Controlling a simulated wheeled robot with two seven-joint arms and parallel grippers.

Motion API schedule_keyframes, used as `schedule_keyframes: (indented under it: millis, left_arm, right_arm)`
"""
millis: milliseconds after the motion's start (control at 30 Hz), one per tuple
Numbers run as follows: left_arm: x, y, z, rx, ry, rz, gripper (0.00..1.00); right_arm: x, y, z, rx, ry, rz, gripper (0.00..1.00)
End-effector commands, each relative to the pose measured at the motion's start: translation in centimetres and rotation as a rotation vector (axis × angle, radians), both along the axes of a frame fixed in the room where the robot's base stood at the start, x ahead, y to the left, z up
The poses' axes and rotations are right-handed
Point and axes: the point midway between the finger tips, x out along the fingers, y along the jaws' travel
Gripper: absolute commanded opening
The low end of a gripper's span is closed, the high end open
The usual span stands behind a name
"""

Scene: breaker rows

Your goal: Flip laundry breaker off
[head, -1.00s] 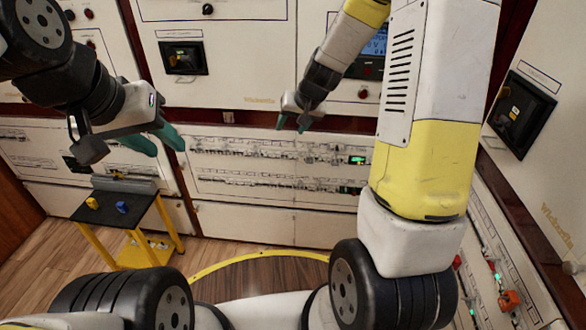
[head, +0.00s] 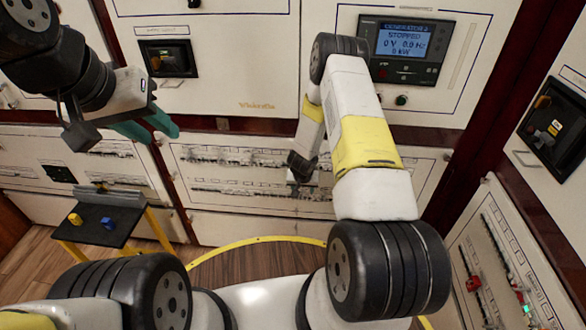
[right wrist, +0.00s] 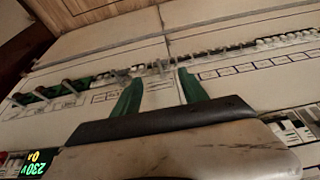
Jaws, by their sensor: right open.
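The white breaker panel (head: 230,172) on the far wall holds two long rows of small breakers. The labels are too small to read, so I cannot tell which breaker is laundry. My right gripper (head: 300,176) is in front of the panel's right part, its fingers mostly hidden in the head view. In the right wrist view, my right gripper (right wrist: 160,84) has two green fingers apart and empty, over a breaker row (right wrist: 225,52). I cannot tell whether they touch a breaker. My left gripper (head: 150,127) is open and empty, left of the panel's middle.
A small black table (head: 105,228) with a yellow and a blue block stands at the left. A generator display (head: 405,42) is above the panel. Another breaker panel (head: 497,255) is on the right wall.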

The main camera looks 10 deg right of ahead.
Motion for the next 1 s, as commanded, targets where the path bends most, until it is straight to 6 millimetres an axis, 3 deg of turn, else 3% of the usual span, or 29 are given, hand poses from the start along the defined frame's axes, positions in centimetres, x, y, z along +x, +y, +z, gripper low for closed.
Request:
schedule_keyframes:
  millis: [500, 867, 900, 1000]
  left_arm:
    - [0.0, 0.0, 0.0, 0.0, 0.0, 0.0, 0.36]
    - [0.0, 0.0, 0.0, 0.0, 0.0, 0.0, 0.36]
    - [0.0, 0.0, 0.0, 0.0, 0.0, 0.0, 0.36]
    - [0.0, 0.0, 0.0, 0.0, 0.0, 0.0, 0.36]
  right_arm:
    - [2.4, -0.7, -6.5, 0.0, 0.003, -0.001, 0.51]
    - [2.7, -0.8, -7.2, 0.001, 0.002, 0.0, 0.51]
    - [2.8, -0.8, -7.2, 0.001, 0.002, 0.0, 0.49]
    - [2.8, -0.8, -7.2, 0.001, 0.002, 0.0, 0.29]
